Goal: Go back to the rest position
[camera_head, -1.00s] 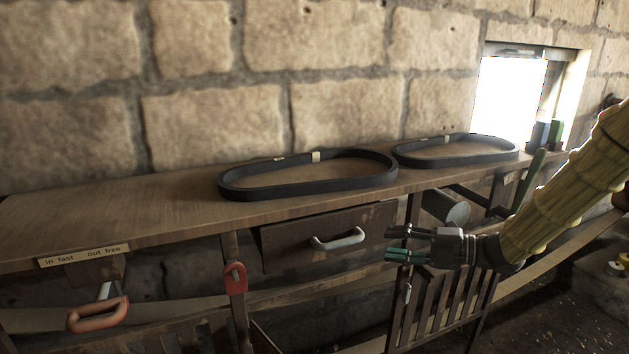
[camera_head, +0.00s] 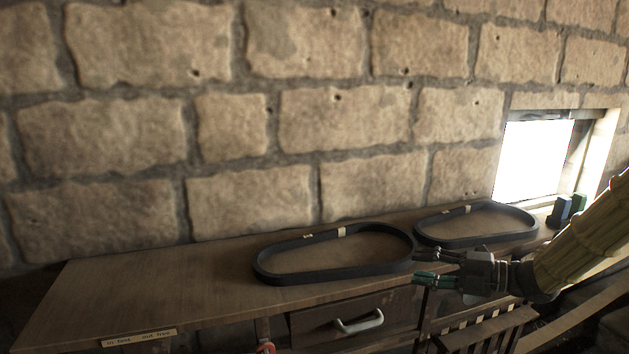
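My gripper (camera_head: 427,268) is at the lower right, at the end of my arm in its yellowish sleeve. Its fingers point left and stand apart with nothing between them. In the picture it overlaps the front edge of the wooden bench (camera_head: 130,285), near the right end of the nearer belt. I cannot tell its exact distance from the bench. The nearer black belt (camera_head: 330,275) lies flat on the bench as a long loop with a pale tag. A second black belt (camera_head: 480,240) lies to its right, also tagged.
A drawer with a pale handle (camera_head: 359,322) is under the bench. A label (camera_head: 138,337) sits on the front edge at left. A stone wall (camera_head: 250,120) and a bright window (camera_head: 533,160) are behind. Small dark blocks (camera_head: 562,211) stand at the right end. The bench's left part is clear.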

